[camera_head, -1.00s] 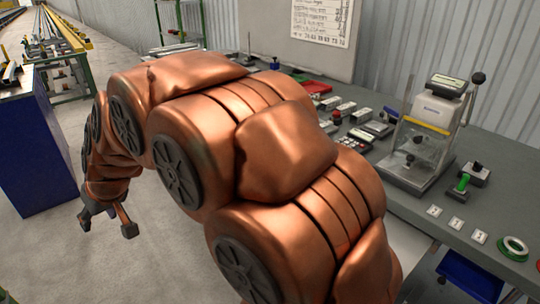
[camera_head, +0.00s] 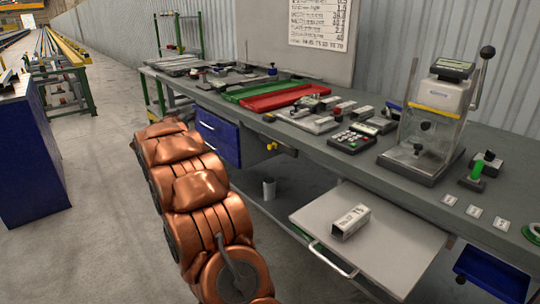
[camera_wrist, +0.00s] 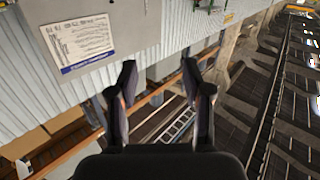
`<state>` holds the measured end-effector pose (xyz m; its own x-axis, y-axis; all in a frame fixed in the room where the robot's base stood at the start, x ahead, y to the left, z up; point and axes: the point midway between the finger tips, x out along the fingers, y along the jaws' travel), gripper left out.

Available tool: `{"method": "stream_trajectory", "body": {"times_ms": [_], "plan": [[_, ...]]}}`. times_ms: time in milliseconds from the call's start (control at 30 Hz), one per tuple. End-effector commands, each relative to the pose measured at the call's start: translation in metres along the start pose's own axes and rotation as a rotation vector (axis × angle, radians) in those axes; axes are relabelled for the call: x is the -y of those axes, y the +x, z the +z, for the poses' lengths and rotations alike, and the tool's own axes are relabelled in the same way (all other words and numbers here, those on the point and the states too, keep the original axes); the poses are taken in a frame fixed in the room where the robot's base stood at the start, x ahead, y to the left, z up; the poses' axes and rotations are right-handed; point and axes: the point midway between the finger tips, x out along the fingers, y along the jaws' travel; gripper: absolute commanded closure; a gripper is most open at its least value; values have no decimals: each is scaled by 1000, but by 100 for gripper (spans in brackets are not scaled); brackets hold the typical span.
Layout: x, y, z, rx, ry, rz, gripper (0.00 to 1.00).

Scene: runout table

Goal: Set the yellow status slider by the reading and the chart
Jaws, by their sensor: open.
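A chart (camera_head: 320,22) with printed rows is on the upright board behind the bench; its text is too small to read surely. A tester (camera_head: 430,125) with a lever stands on the bench at right, with a small display (camera_head: 454,67) on top; its reading is not legible. A yellow strip (camera_head: 434,109) crosses the tester, and a small yellow piece (camera_head: 272,147) shows at the bench's front edge; I cannot tell which, if either, is the status slider. My gripper (camera_wrist: 166,82) is open and empty in the wrist view, away from the bench things; the head view does not show it.
A pulled-out shelf (camera_head: 395,252) carries a metal profile piece (camera_head: 350,221). Green (camera_head: 262,88) and red (camera_head: 290,97) strips, a keypad device (camera_head: 350,139) and a green-handled tool (camera_head: 475,174) lie on the bench. A blue cabinet (camera_head: 30,160) stands left; the floor between is clear.

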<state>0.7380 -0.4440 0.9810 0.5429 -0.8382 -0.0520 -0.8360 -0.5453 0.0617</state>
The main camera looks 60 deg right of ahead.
Motion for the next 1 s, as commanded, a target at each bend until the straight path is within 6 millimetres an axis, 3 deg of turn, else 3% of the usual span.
{"method": "stream_trajectory", "body": {"times_ms": [33, 200, 433, 667, 1000], "plan": [[-22, 16, 24, -8, -8, 83, 51], [-102, 47, 77, -15, -43, 372, 51], [-190, 51, 148, 33, -103, 699, 51], [-225, 44, 177, 70, -129, 837, 51], [-256, 66, 180, 72, -130, 851, 51]]}}
